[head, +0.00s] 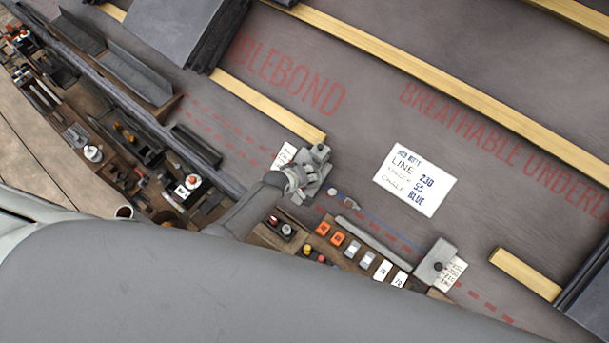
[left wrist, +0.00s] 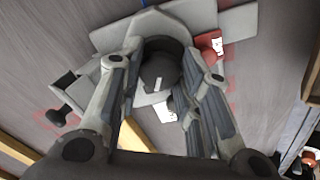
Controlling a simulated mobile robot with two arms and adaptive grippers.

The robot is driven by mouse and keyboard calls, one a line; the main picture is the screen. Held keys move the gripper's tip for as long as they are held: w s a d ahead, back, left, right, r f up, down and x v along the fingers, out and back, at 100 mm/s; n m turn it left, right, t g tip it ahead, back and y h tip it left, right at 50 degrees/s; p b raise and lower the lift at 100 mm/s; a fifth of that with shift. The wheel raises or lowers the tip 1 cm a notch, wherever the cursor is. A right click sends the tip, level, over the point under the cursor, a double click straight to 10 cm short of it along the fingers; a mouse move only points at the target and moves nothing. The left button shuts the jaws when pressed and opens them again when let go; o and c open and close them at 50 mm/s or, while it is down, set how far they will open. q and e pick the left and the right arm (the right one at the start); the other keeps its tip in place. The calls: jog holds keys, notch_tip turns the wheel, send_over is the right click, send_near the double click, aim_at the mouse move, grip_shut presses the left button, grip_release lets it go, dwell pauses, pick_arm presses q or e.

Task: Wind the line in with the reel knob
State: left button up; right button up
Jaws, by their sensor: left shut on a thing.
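The grey reel (head: 321,158) sits on the dark underlay near the end of a wooden batten. My left gripper (head: 297,182) is at it, its arm reaching in from the lower left. In the left wrist view the reel's grey body (left wrist: 185,17) lies beyond the fingers. The fingers (left wrist: 162,62) are shut on a dark round knob (left wrist: 158,72) between them. A thin blue line (head: 385,225) runs from near the reel to a grey block (head: 436,262) at lower right. My right gripper is not in view.
A white note card (head: 415,180) lies right of the reel. A wooden tray (head: 265,235) with orange and grey pieces sits below. A long tool tray (head: 160,215) is at left. Slates (head: 185,30) are stacked above. Battens (head: 430,85) cross the underlay.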

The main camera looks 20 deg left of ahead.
pick_arm(q)
jog(key=m, duration=0.5)
jog(key=shift+s+m, duration=0.1)
jog(key=shift+m, duration=0.2)
jog(key=m+b, duration=0.1)
jog(key=m, duration=0.4)
jog(key=shift+m+h, duration=0.3)
jog(key=o, duration=1)
jog(key=shift+r, duration=0.1)
jog(key=shift+v, duration=5.9)
